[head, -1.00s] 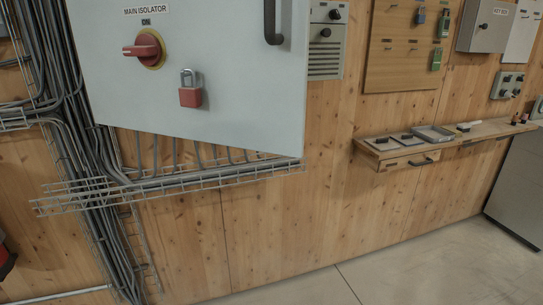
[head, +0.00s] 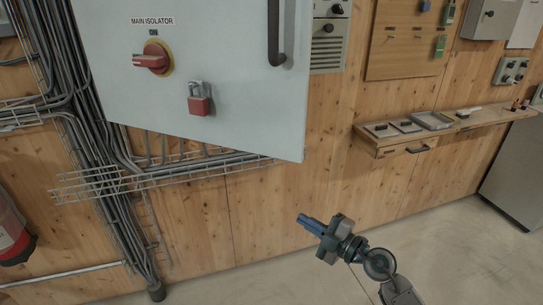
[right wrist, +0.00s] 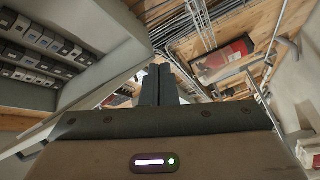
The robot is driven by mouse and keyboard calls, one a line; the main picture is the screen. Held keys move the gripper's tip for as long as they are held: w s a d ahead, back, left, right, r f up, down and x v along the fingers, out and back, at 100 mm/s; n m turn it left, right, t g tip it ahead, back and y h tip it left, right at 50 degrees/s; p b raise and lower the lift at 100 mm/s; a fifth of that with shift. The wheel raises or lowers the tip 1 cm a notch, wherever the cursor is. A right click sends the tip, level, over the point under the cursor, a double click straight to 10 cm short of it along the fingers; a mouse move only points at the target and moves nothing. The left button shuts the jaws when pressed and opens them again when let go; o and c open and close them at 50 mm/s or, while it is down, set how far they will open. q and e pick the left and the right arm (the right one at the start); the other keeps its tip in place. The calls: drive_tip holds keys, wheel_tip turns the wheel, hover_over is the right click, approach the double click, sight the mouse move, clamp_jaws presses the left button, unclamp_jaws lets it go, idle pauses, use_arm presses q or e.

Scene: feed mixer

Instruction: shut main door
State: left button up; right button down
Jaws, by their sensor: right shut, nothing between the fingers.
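The main door (head: 225,85) is a pale grey panel at the upper left of the head view. It bears a MAIN ISOLATOR label, a red rotary switch (head: 152,59), a red padlock (head: 199,99) and a dark vertical handle (head: 276,32) near its right edge. Its lower edge slants down to the right, so it seems to stand out from the wall. My right gripper (head: 309,222) is shut and empty, below the door's lower right corner and apart from it. Its fingers also show in the right wrist view (right wrist: 159,86). My left gripper is not in view.
A wire cable tray (head: 165,175) runs below the door. A wooden shelf (head: 450,131) sticks out from the wall at right. A red extinguisher (head: 12,238) is at far left. The right wrist view shows rows of breaker-like modules (right wrist: 40,40). The floor at lower right is clear.

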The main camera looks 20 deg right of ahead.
drive_tip(key=s+a+r+n+g+p, duration=0.1)
drive_tip(key=s+a+r+n, duration=0.2)
drive_tip(key=r, duration=0.6)
drive_tip(key=s+a+r+n+p, duration=0.25)
drive_tip(key=s+r, duration=0.25)
drive_tip(key=r, duration=0.4)
drive_tip(key=w+a+p, duration=0.3)
drive_tip(key=w, duration=0.8)
drive_tip(key=shift+w+f+n+y, duration=0.15)
drive_tip(key=shift+n+y, duration=0.15)
drive_tip(key=shift+n, duration=0.05)
